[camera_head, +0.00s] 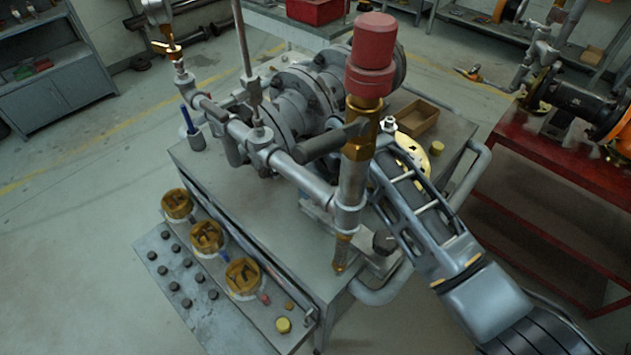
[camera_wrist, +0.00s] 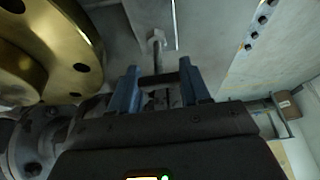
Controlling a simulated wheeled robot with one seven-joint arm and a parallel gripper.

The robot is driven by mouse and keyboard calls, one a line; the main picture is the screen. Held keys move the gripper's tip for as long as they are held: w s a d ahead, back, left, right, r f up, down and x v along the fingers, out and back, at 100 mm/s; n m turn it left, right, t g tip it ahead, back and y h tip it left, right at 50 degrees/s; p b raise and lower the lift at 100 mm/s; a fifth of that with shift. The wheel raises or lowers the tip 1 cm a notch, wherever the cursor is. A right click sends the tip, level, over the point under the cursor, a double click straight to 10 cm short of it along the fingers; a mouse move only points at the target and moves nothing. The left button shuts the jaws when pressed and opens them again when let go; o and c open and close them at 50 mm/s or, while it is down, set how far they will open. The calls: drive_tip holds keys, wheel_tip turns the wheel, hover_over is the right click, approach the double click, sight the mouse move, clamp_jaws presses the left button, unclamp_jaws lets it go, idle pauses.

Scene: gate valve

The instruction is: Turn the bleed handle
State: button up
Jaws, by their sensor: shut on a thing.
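The bleed valve is an upright pipe (camera_head: 352,188) with a brass body (camera_head: 362,135) and a red cap (camera_head: 371,55). A dark grey bar, which looks like the bleed handle (camera_head: 330,142), sticks out to the left from the brass body. My gripper (camera_head: 380,155) comes in from the lower right, close behind the pipe, which partly hides its tips. In the wrist view my gripper's blue fingers (camera_wrist: 160,88) are on either side of a narrow dark piece. A stem with a hex nut (camera_wrist: 157,40) rises beyond them. Where the grip meets the handle is unclear.
A brass disc (camera_head: 412,155) lies beside my gripper and looms at left in the wrist view (camera_wrist: 60,45). A small open box (camera_head: 415,117) stands behind. A red bench (camera_head: 540,180) is at right.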

drive_tip(key=shift+n, duration=0.3)
drive_tip(key=n+b, duration=0.1)
drive_tip(key=n, duration=0.1)
drive_tip(key=n+g, duration=0.1)
drive_tip(key=shift+f+n+g+y+b, duration=0.15)
drive_tip(key=shift+n+g+y+b, duration=0.15)
drive_tip(key=shift+n+y+b, duration=0.1)
drive_tip(key=n+g+b, duration=0.1)
drive_tip(key=n+b, duration=0.1)
drive_tip(key=n, duration=0.1)
drive_tip(key=shift+n, duration=0.3)
drive_tip(key=n+g+b, duration=0.1)
drive_tip(key=n+b, duration=0.1)
drive_tip(key=n+g+b, duration=0.1)
drive_tip(key=n+b, duration=0.1)
drive_tip(key=n, duration=0.1)
drive_tip(key=shift+h, duration=0.3)
drive_tip(key=shift+n+g+h+b, duration=0.3)
drive_tip(key=shift+n+g+b, duration=0.5)
drive_tip(key=shift+n+b, duration=0.95)
drive_tip(key=shift+n, duration=0.25)
drive_tip(key=o, duration=1.1)
drive_tip(key=shift+c, duration=0.2)
